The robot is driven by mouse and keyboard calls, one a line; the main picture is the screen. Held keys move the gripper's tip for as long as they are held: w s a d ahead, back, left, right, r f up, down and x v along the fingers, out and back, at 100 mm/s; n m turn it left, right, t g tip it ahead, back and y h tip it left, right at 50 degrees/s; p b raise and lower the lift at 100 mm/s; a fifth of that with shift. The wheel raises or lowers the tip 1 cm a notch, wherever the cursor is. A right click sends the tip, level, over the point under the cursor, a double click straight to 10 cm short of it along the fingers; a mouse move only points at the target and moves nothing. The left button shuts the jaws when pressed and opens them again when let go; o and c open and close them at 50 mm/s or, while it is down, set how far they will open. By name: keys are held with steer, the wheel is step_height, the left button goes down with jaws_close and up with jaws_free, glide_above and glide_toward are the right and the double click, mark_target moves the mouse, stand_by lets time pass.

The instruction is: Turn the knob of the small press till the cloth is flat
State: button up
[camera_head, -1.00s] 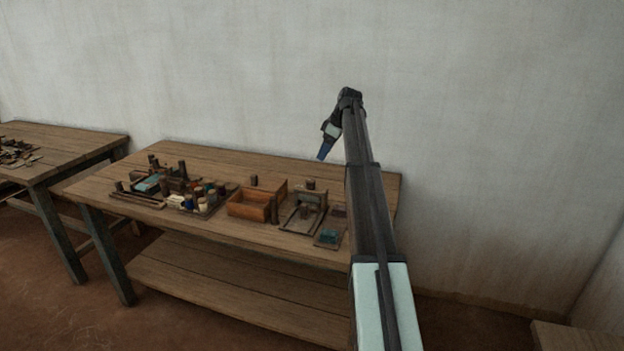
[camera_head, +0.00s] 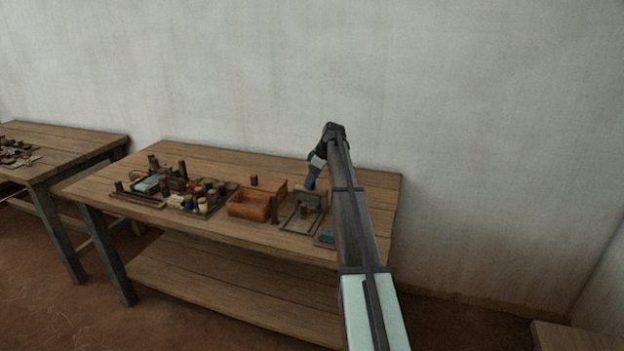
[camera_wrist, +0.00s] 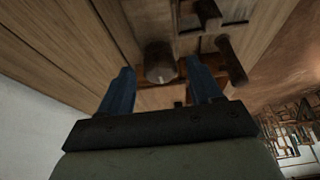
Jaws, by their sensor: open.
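The small press (camera_head: 318,203) stands on the right part of the workbench, with a wooden crosspiece over a flat frame. My gripper (camera_head: 310,183) is over the top of the press and hides its knob in the head view. In the wrist view the dark round knob (camera_wrist: 160,60) shows between the two blue fingers of my gripper (camera_wrist: 161,70). The fingers are spread, with a gap on each side of the knob; contact is not visible. I cannot make out the cloth in the press.
An orange-brown open box (camera_head: 248,206) stands left of the press, with a dark upright peg (camera_head: 274,209) between them. A small board with a teal patch (camera_head: 326,237) lies at the front right. Trays of bobbins and jars (camera_head: 200,192) fill the left. The bench's back right is bare.

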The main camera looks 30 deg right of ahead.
steer(key=shift+f, duration=0.1)
steer(key=shift+c, duration=0.4)
steer(key=c, duration=1)
steer(key=shift+o, duration=0.2)
steer(key=m, duration=0.2)
steer(key=m+h, duration=0.1)
steer(key=m+t, duration=0.1)
steer(key=m, duration=0.1)
steer(key=shift+s+a+m+h, duration=0.1)
steer(key=shift+a+m+h, duration=0.2)
steer(key=shift+h, duration=0.1)
steer(key=m+h, duration=0.2)
steer(key=m, duration=0.3)
steer(key=shift+m, duration=0.3)
